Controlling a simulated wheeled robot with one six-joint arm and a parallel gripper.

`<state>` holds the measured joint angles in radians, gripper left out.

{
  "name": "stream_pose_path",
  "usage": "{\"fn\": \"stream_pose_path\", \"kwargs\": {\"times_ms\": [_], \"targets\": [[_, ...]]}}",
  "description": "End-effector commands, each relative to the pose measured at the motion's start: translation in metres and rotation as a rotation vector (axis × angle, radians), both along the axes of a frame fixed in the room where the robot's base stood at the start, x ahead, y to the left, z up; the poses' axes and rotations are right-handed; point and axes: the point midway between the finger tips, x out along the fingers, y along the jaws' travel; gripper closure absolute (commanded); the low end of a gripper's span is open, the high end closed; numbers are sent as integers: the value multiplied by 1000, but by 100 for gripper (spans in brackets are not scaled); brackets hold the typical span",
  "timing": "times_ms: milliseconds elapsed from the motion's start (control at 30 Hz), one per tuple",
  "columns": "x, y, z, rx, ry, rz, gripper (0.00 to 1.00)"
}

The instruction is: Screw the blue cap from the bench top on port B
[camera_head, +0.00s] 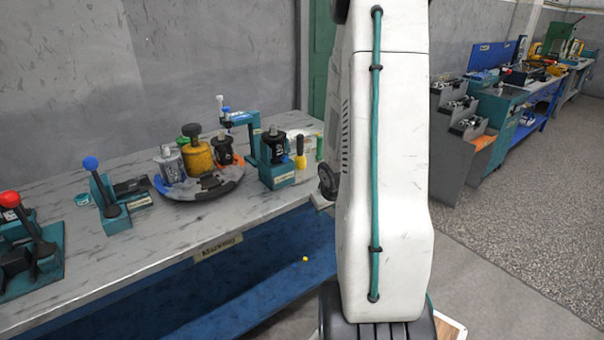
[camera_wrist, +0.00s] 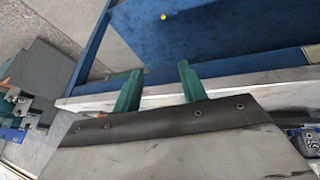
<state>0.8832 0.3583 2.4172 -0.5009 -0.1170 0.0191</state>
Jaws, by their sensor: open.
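My gripper (camera_wrist: 157,72) is open and empty in the wrist view, its two teal fingers apart over the edge of a bench. In the head view my arm hides it. A black motor (camera_head: 279,146) stands in a teal fixture (camera_head: 278,172) on the marble-patterned bench top (camera_head: 150,228). Port B cannot be made out at this size. I cannot identify the blue cap with certainty. A small teal-blue round piece (camera_head: 82,199) lies on the bench at the left. A small blue-topped part (camera_head: 225,112) shows at the teal press behind the motor.
A round dark tray (camera_head: 205,191) holds grey, yellow and black motors. Lever fixtures with a blue knob (camera_head: 90,163) and a red knob (camera_head: 10,199) stand left. A small yellow piece (camera_head: 305,259) lies on the blue lower shelf (camera_head: 270,297). Open floor (camera_head: 530,235) lies to the right.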

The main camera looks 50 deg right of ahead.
Motion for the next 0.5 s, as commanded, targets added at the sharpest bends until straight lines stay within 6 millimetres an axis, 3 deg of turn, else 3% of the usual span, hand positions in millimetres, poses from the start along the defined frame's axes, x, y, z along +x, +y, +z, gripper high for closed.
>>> {"fn": "stream_pose_path", "kwargs": {"times_ms": [33, 100, 233, 367, 500], "targets": [[2, -14, -17, -13, -68, 13, 58], [13, -28, -30, -42, -186, 47, 58], [36, -41, -35, -93, -433, 122, 58], [64, -38, -11, -146, -698, 216, 58], [86, -28, 38, -206, -940, 309, 58]]}}
